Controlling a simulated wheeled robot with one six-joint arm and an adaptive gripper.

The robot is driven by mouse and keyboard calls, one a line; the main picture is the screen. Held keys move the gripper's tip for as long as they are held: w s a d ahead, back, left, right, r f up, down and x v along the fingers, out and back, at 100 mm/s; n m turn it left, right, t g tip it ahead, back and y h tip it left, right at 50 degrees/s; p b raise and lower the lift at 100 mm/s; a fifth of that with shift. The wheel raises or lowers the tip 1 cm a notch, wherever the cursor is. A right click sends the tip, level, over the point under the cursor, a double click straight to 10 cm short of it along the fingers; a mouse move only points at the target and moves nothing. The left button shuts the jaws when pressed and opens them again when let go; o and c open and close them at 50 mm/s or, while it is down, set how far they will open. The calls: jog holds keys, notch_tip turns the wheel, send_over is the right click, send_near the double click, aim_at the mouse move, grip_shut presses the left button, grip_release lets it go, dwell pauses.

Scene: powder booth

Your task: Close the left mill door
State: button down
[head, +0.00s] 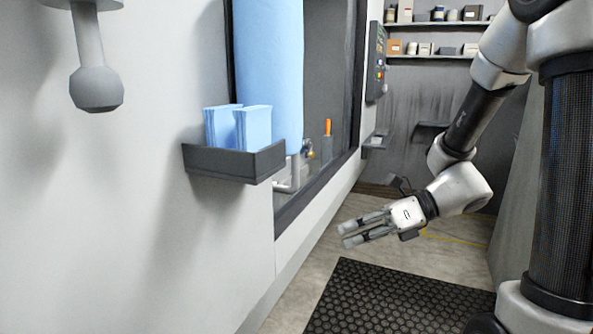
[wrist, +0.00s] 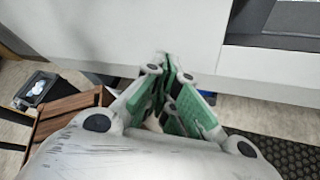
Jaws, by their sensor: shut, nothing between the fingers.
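No panel can be clearly told as the left mill door. A large pale wall or panel (head: 130,200) fills the left of the head view, with a grey ball-ended fitting (head: 97,88) at its top left; I cannot tell whether either belongs to the door. My gripper (head: 345,235) is shut and empty, pointing left above the floor, in front of the pale wall and apart from it. In the wrist view its green-padded fingers (wrist: 168,70) meet at the tips, below a white panel (wrist: 140,35).
A dark tray (head: 235,163) with blue packs juts from the wall beside a framed opening. A black mat (head: 385,300) lies on the floor. Stocked shelves (head: 430,55) stand at the back. The wrist view shows wooden slats (wrist: 75,110) and a dark box (wrist: 38,90).

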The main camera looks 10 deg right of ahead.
aim_at(297, 169)
jog(key=w+a+r+m+t+y, duration=0.4)
jog(key=w+r+m, duration=0.45)
jog(key=m, duration=0.65)
jog(key=shift+t+h, duration=0.3)
jog(key=shift+t, duration=0.3)
jog(key=w+a, duration=0.6)
jog(key=shift+a+r, duration=0.15)
jog(key=shift+a, duration=0.1)
jog(key=shift+w+d, duration=0.3)
